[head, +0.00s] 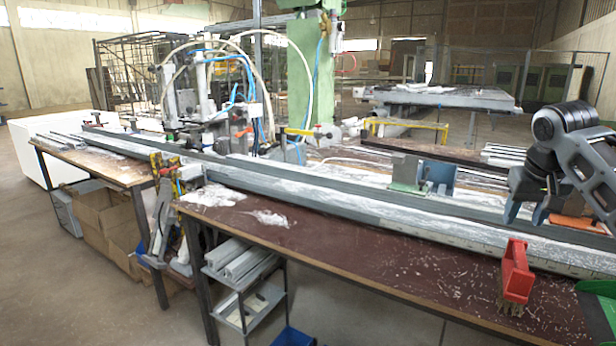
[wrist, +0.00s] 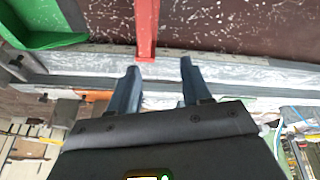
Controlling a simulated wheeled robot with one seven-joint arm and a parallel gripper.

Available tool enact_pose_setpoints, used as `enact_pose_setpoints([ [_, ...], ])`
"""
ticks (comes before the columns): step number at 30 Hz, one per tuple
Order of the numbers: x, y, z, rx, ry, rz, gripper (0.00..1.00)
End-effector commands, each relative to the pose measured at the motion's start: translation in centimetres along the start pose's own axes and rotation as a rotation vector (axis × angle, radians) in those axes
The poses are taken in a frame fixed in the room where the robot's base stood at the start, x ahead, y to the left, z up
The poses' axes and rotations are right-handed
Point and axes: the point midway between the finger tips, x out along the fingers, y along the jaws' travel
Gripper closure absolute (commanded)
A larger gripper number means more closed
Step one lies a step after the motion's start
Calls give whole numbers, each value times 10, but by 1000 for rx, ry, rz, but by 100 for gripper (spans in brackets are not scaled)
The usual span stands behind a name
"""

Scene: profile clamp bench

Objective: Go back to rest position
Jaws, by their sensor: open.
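My gripper (head: 526,214) is at the right of the head view, above the long grey metal profile rail on the bench. Its two blue-grey fingers point down and stand apart with nothing between them. In the wrist view the open fingers (wrist: 158,68) show over the rail. A red-handled brush (head: 516,272) is on the bench's brown top in front of the rail, bristles toward the viewer. Its red handle (wrist: 147,28) also shows in the wrist view, beyond the fingertips and apart from them.
The long rail (head: 340,204) runs along the bench (head: 400,277). A green tray-like object (head: 597,306) lies at the right edge. A clamp machine (head: 210,110) and green column (head: 303,80) stand behind. White shavings litter the top. A blue-and-green block (head: 408,172) sits behind the rail.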

Motion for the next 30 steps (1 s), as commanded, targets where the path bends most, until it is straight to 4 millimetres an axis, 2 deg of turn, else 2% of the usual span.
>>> enact_pose_setpoints([
  [2,0,0,0,0,0,0,52],
  [10,20,-26,12,-17,27,-56,52],
  [17,44,-59,29,-32,63,-126,52],
  [23,71,-101,55,-45,113,-216,52],
  [26,88,-130,78,-46,146,-277,52],
  [30,111,-175,119,-36,210,-375,52],
])
